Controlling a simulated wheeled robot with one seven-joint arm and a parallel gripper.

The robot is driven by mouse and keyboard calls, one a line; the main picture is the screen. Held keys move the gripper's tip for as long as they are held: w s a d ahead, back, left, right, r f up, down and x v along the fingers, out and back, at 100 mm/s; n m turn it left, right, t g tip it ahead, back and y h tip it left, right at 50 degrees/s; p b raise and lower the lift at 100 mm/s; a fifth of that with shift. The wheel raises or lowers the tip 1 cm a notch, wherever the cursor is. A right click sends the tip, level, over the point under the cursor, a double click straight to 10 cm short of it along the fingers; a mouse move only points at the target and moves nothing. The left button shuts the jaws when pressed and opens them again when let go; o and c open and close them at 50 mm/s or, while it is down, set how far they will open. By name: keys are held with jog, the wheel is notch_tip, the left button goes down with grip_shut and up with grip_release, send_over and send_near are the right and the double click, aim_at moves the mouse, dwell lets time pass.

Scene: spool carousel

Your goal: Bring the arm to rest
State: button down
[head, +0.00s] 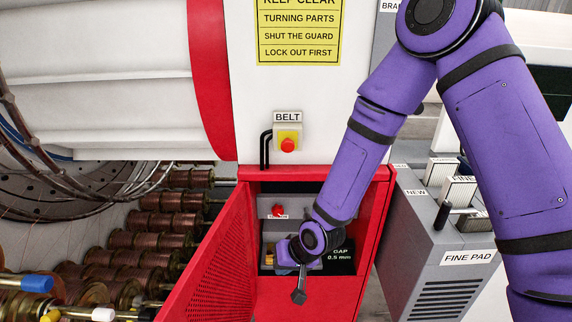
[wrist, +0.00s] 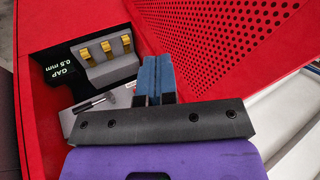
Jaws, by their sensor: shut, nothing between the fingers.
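My purple arm (head: 352,165) reaches down from the upper right of the head view to the open red cabinet (head: 375,225). Its end is in front of the cabinet opening; the fingertips are not clear there. In the wrist view my gripper (wrist: 153,62) is shut, its blue fingers together with nothing between them. Beside them are a grey block with brass contacts (wrist: 106,48) and a dark handle on a thin rod (wrist: 128,94). The handle also shows in the head view (head: 299,297). I cannot tell whether the fingers touch it.
The perforated red door (head: 215,265) stands open at the left of the cabinet; it fills the right of the wrist view (wrist: 215,45). A grey FINE PAD box (head: 440,245) stands close on the right. Copper spools (head: 150,240) line the left. A BELT button (head: 288,144) is above.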

jog(key=w+d+r+t+h, duration=0.1)
jog(key=d+r+h, duration=0.1)
jog(key=d+r, duration=0.85)
jog(key=d+r+t+h, duration=0.1)
jog(key=d+r+h, duration=0.1)
jog(key=d+r, duration=0.85)
jog(key=s+d+r+m, duration=0.1)
jog(key=s+d+r, duration=0.4)
jog(key=s+r, duration=0.4)
jog(key=s+d+r+m+h, duration=0.1)
jog(key=s+d+r, duration=0.4)
jog(key=s+r, duration=0.3)
jog(key=shift+s+d+r+t+h, duration=0.15)
jog(key=shift+s+r+t+h, duration=0.2)
jog(key=shift+s, duration=0.9)
jog(key=shift+d+m, duration=0.1)
jog(key=shift+m, duration=0.2)
